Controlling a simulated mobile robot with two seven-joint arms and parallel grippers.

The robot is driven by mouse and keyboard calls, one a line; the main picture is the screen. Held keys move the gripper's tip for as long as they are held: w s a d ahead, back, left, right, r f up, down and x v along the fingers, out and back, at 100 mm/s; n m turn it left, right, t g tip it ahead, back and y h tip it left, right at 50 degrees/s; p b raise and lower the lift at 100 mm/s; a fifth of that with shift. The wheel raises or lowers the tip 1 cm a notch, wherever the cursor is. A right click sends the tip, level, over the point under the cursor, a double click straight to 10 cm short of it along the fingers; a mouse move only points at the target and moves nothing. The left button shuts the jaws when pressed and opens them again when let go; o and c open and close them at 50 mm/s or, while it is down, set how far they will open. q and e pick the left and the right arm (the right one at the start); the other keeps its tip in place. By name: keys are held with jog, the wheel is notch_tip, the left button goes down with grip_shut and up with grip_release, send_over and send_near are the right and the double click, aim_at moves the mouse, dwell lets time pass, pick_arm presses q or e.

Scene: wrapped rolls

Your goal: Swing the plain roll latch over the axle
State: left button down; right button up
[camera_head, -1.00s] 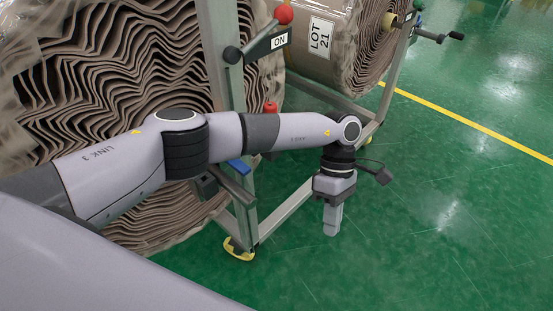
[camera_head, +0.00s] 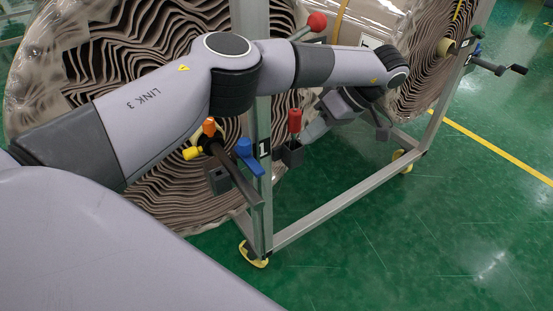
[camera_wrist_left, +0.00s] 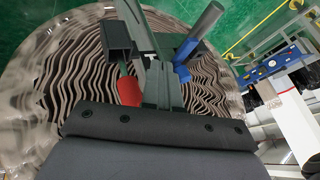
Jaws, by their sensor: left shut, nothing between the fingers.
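The near brown wrapped roll (camera_head: 110,60) has no label that I can see and stands in a grey metal frame (camera_head: 262,190). A red handle (camera_head: 295,120) on a dark block sits beside the frame post, with a blue handle (camera_head: 245,152) to its left. My left gripper (camera_head: 308,132) is shut and empty, pointing left close by the red handle; I cannot tell if they touch. In the left wrist view the red handle (camera_wrist_left: 128,91) and blue handle (camera_wrist_left: 182,73) flank the fingers. My arm hides the near axle area; which part is the latch is unclear. My right gripper is out of view.
A red ball knob (camera_head: 317,21) stands above my arm. Orange (camera_head: 209,126) and yellow (camera_head: 191,153) knobs sit left of the post. A second roll (camera_head: 420,75) with a crank (camera_head: 497,68) stands behind. Green floor (camera_head: 430,220) is clear at right.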

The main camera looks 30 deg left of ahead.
aim_at(248, 153)
pick_arm(q)
jog(key=p+x, duration=0.1)
jog(key=x, duration=0.6)
jog(key=shift+s+a+f, duration=0.1)
jog(key=shift+a+f, duration=0.15)
jog(key=shift+s+a+f+p, duration=0.1)
jog(key=shift+s+a+p, duration=0.15)
jog(key=shift+s, duration=0.35)
jog(key=shift+s+a+r+p, duration=0.1)
jog(key=shift+s+a+p, duration=0.15)
jog(key=shift+s, duration=0.4)
jog(key=shift+s+a+f+p, duration=0.1)
jog(key=shift+s+a+p, duration=0.15)
jog(key=shift+s, duration=0.35)
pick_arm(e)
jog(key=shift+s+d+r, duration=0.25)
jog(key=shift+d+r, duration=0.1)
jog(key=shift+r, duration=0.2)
pick_arm(q)
jog(key=shift+s, duration=0.2)
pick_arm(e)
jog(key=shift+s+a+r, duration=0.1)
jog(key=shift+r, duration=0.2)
